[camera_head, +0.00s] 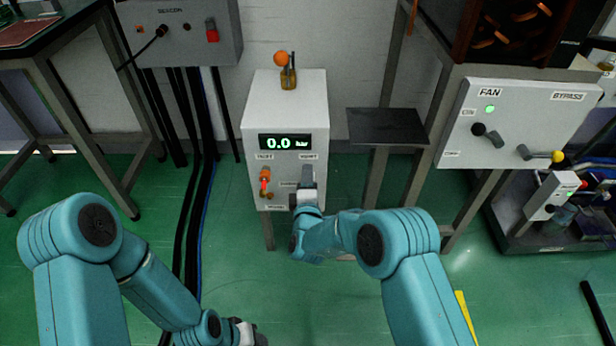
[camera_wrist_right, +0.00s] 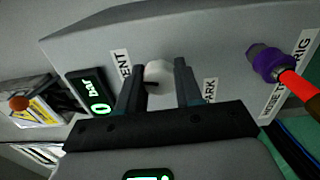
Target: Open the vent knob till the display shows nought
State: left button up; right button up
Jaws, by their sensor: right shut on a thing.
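The white cabinet (camera_head: 252,108) stands against the wall, its display (camera_head: 287,142) reading 0.0 bar. The display also shows, tilted, in the right wrist view (camera_wrist_right: 92,92). My right gripper (camera_head: 308,180) is at the right of the cabinet's front, below a label that seems to read VENT. In the right wrist view its two fingers (camera_wrist_right: 158,84) are on either side of the pale vent knob (camera_wrist_right: 158,72) and shut on it. In the head view the gripper hides the knob. My left gripper (camera_head: 248,334) is low at the bottom edge, its fingers not clear.
An orange-red handle (camera_head: 264,180) is on the cabinet's left. A fan panel (camera_head: 520,118) with a lit green lamp and levers is at right. A dark shelf (camera_head: 387,126) stands beside the cabinet. Black cables (camera_head: 190,200) run down to the floor at left.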

pick_arm(q)
jog(key=shift+s+r, duration=0.15)
pick_arm(e)
jog(key=shift+a+r+n, duration=0.15)
jog(key=shift+a+n, duration=0.05)
jog(key=shift+n, duration=0.4)
jog(key=o, duration=1)
jog(key=shift+o, duration=0.2)
jog(key=shift+d, duration=0.1)
pick_arm(q)
jog(key=shift+g, duration=0.3)
jog(key=shift+s+d+r+p, duration=0.15)
jog(key=shift+s+r+p, duration=0.15)
jog(key=shift+r+p, duration=0.55)
jog(key=shift+s+d+r+p, duration=0.15)
jog(key=shift+s+r+p, duration=0.1)
jog(key=shift+r+p, duration=0.55)
jog(key=shift+s+d+r+p, duration=0.15)
jog(key=shift+s+r+p, duration=0.15)
jog(key=shift+r+p, duration=0.55)
pick_arm(e)
jog(key=s, duration=1.6)
jog(key=shift+s, duration=0.2)
pick_arm(q)
jog(key=shift+f, duration=0.15)
